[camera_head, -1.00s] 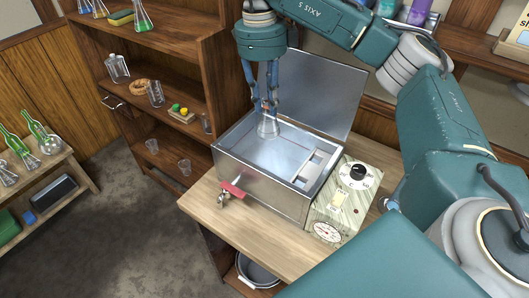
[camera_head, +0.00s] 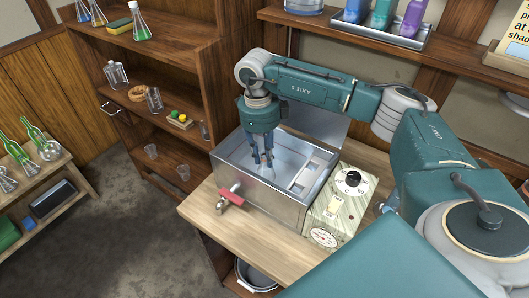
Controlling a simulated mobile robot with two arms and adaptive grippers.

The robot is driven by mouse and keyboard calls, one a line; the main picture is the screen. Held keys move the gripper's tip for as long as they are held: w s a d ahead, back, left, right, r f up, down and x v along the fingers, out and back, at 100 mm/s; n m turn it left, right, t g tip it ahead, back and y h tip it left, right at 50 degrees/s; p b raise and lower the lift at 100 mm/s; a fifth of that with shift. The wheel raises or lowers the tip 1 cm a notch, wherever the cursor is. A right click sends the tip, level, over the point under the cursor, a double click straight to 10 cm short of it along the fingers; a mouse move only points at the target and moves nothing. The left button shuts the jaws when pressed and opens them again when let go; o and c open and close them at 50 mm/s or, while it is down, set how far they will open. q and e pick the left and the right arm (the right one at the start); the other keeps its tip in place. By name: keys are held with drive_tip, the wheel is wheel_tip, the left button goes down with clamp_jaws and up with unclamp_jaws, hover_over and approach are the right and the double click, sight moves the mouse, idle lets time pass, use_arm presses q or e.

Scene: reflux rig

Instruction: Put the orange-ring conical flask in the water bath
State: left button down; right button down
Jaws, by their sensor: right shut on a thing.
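The water bath (camera_head: 257,196) is an open metal box on the wooden bench, with its lid (camera_head: 318,122) raised at the back. My right gripper (camera_head: 262,164) points down inside the bath opening, left of its middle. It is shut on the orange-ring conical flask (camera_head: 263,170), which is clear glass and hard to make out between and below the fingers. I cannot tell whether the flask touches the bath floor. My left gripper is out of view.
A control panel with a black knob (camera_head: 352,179) stands right of the bath. A red-handled tap (camera_head: 230,195) sticks out in front. A wooden shelf with glassware (camera_head: 153,100) stands at the left. A raised slotted piece (camera_head: 308,174) fills the bath's right side.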

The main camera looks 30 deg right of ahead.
drive_tip(key=c, duration=1.5)
unclamp_jaws()
drive_tip(key=shift+f, duration=0.1)
drive_tip(key=r+b, duration=0.1)
drive_tip(key=r, duration=0.3)
drive_tip(key=r+b, duration=0.1)
drive_tip(key=r, duration=0.3)
drive_tip(key=r+b, duration=0.1)
drive_tip(key=r, duration=0.3)
drive_tip(key=shift+w+a+r, duration=0.15)
drive_tip(key=shift+w+a, duration=0.15)
drive_tip(key=shift+w, duration=0.05)
